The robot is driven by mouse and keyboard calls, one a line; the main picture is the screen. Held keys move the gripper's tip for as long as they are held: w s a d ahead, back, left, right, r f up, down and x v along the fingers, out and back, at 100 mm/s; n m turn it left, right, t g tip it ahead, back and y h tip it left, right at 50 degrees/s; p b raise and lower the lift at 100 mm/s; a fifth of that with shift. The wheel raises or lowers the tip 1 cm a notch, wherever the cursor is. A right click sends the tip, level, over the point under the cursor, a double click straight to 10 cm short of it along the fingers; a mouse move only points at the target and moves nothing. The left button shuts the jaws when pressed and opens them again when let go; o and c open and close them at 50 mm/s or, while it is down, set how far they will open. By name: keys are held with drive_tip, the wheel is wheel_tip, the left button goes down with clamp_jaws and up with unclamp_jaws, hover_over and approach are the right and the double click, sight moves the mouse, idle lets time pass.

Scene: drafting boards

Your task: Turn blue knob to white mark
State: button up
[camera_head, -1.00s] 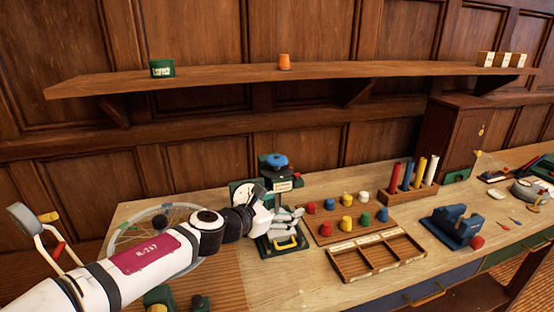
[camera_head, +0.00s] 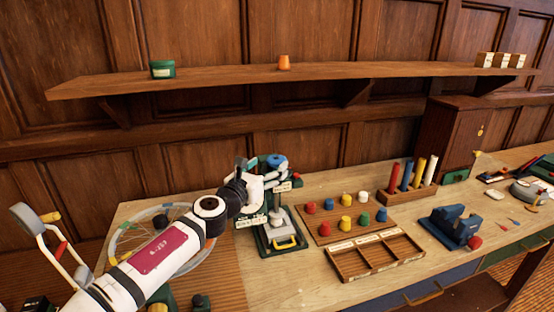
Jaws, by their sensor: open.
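The blue knob (camera_head: 277,160) sits on top of a dark green upright machine (camera_head: 284,225) near the back of the wooden workbench. My gripper (camera_head: 268,176) is raised beside the machine's head, just left of and slightly below the knob. Its fingers are open. The view is too small to tell whether a finger touches the knob. A pale label shows on the machine's head. I cannot make out the white mark. Part of the machine's column is hidden behind my gripper.
A pegboard with coloured pegs (camera_head: 311,207) and a divided wooden tray (camera_head: 385,264) lie to the right. A spoked wheel (camera_head: 122,240) lies left, partly behind my arm. A shelf (camera_head: 220,82) runs above. Bare bench top lies in front of the machine.

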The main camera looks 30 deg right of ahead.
sight(281, 155)
drive_tip(key=x, duration=0.5)
drive_tip(key=shift+w+d, duration=0.2)
drive_tip(key=shift+d, duration=0.1)
drive_tip(key=c, duration=1.2)
